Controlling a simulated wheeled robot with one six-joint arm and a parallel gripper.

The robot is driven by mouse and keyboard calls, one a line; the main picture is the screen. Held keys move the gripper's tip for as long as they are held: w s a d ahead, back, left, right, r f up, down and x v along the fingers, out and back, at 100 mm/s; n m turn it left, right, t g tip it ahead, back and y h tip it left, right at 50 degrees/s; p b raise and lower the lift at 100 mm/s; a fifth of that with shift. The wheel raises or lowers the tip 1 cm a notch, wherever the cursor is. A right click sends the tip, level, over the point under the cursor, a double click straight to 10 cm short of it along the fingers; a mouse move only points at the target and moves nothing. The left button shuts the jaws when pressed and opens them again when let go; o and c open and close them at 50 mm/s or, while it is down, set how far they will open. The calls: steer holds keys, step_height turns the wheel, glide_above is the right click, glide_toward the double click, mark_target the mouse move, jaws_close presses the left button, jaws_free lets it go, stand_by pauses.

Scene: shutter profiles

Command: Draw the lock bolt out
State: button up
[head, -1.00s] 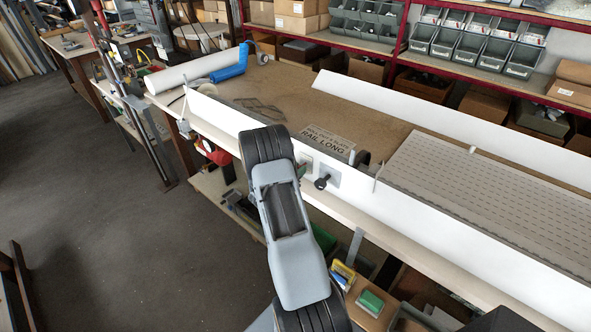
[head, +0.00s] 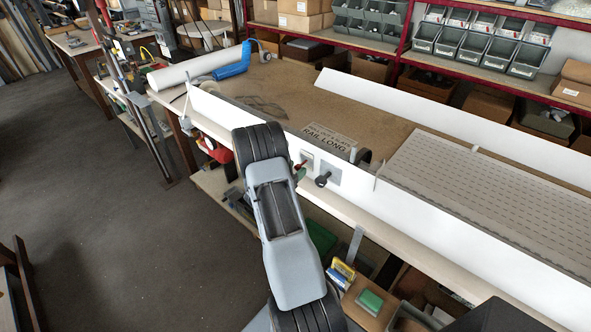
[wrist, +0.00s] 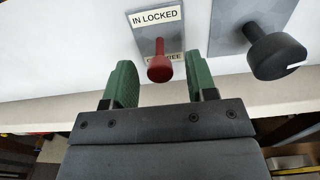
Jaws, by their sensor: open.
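The lock bolt shows as a red knob (wrist: 160,66) on a small grey plate in the white rail face, under a label reading "IN LOCKED". A lower label is partly hidden behind the knob. In the wrist view my gripper (wrist: 161,80) is open, with one green finger to the left of the knob and one to the right. Gaps show on both sides, and neither finger visibly touches it. In the head view the red knob (head: 300,166) shows just right of my arm, which hides most of my gripper.
A black knob (wrist: 274,53) on its own grey plate sits close to the right of the red one; it also shows in the head view (head: 322,180). The white rail (head: 420,225) runs along the bench front. A clamp (head: 355,243) hangs below the edge.

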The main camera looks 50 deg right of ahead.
steer(key=a+b, duration=0.3)
steer(key=a, duration=1)
steer(key=shift+a, duration=0.3)
